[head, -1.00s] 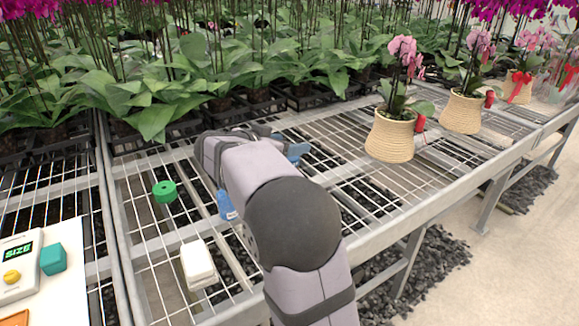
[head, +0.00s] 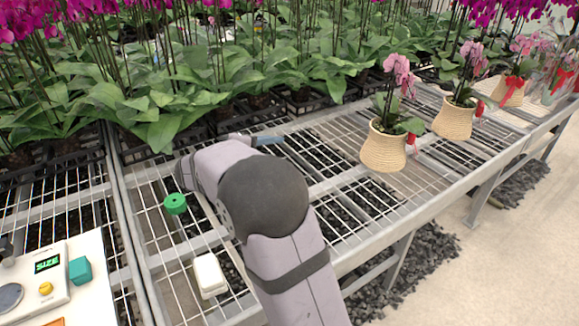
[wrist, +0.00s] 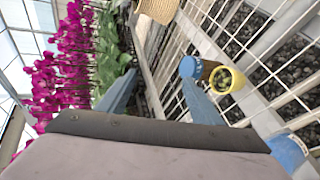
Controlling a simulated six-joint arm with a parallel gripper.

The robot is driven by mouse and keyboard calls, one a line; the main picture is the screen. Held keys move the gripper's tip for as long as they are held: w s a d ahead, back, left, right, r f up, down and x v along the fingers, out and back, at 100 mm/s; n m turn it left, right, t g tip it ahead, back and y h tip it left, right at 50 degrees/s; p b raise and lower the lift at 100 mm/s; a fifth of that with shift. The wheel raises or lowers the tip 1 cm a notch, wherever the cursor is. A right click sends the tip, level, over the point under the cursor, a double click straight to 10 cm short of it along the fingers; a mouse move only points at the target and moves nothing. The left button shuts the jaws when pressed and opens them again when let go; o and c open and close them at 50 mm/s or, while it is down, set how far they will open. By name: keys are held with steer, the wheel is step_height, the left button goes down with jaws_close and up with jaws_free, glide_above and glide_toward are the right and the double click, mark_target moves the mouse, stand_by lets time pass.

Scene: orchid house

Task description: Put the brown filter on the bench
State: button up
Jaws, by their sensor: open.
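I cannot make out the brown filter for certain. In the wrist view a short brown piece with a round blue end (wrist: 191,67) lies just beyond the tip of my right-hand finger, against a yellow pot (wrist: 226,80) with a small plant; I cannot tell if it is the filter. My gripper (wrist: 158,80) is open, its two blue-grey fingers spread with nothing between them. In the head view one finger (head: 268,139) shows past my arm, above the wire bench (head: 150,222); my arm hides the bench beneath it.
A white board holds a display device (head: 48,265) and a teal block (head: 80,270). Potted orchids in woven baskets (head: 383,150) stand at right. A blue object (wrist: 288,150) shows at lower right.

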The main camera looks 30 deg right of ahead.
steer(key=s+a+r+n+p, duration=0.2)
steer(key=s+a+n+p, duration=0.15)
steer(key=n+p, duration=1)
step_height(320, 180, down, 8)
steer(key=n+b, duration=0.4)
steer(key=shift+p+x, duration=0.5)
steer(key=shift+x, duration=2.7)
steer(key=shift+w+f, duration=0.1)
steer(key=shift+w, duration=0.1)
steer(key=shift+p+x, duration=0.95)
steer(key=shift+x, duration=1.55)
steer(key=shift+w, duration=0.15)
steer(key=c, duration=1.3)
